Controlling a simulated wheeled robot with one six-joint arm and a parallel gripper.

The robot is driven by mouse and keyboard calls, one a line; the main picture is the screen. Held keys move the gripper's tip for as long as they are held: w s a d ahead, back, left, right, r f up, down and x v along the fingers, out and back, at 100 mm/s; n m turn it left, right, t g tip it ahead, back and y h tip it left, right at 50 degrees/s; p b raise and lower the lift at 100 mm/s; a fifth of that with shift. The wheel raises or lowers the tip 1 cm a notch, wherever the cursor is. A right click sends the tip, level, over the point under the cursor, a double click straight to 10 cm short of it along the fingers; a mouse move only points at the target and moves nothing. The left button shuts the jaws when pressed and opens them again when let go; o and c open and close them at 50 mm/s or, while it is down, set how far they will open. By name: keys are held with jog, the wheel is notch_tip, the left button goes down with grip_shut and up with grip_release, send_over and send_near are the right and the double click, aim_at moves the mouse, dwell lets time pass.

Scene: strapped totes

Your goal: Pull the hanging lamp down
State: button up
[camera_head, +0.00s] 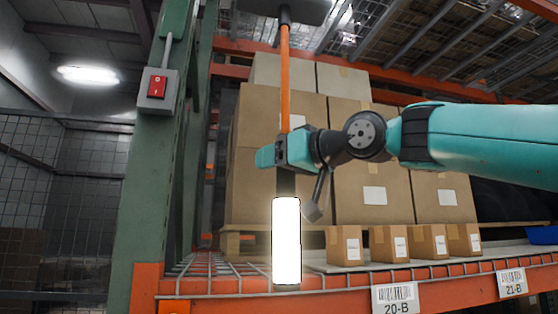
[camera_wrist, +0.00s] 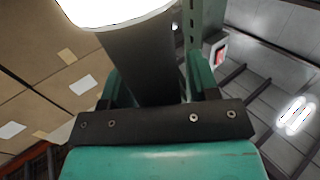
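The hanging lamp (camera_head: 286,240) is a glowing white tube with a dark neck, hanging upright from an orange cord (camera_head: 285,80) under a dark overhead mount. My gripper (camera_head: 284,152) is at the lamp's neck, just above the glowing tube. In the wrist view the dark neck (camera_wrist: 148,65) stands between my two teal fingers (camera_wrist: 160,88), which sit close against both sides, and the white tube (camera_wrist: 110,8) shows at the top. My gripper hides part of the neck in the head view.
A green rack post (camera_head: 155,190) with a red switch box (camera_head: 157,88) stands left of the lamp. Behind are stacked large cartons (camera_head: 370,160) and several small boxes (camera_head: 388,244) on a shelf with an orange beam (camera_head: 350,300).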

grip_shut()
notch_tip(320, 180, down, 27)
jog(key=b, duration=2.4)
jog(key=shift+r, duration=0.15)
jog(key=shift+o, duration=1)
grip_release()
jog(key=shift+r, duration=0.1)
jog(key=shift+d, duration=0.1)
jog(key=b+v, duration=0.4)
jog(key=v, duration=1.3)
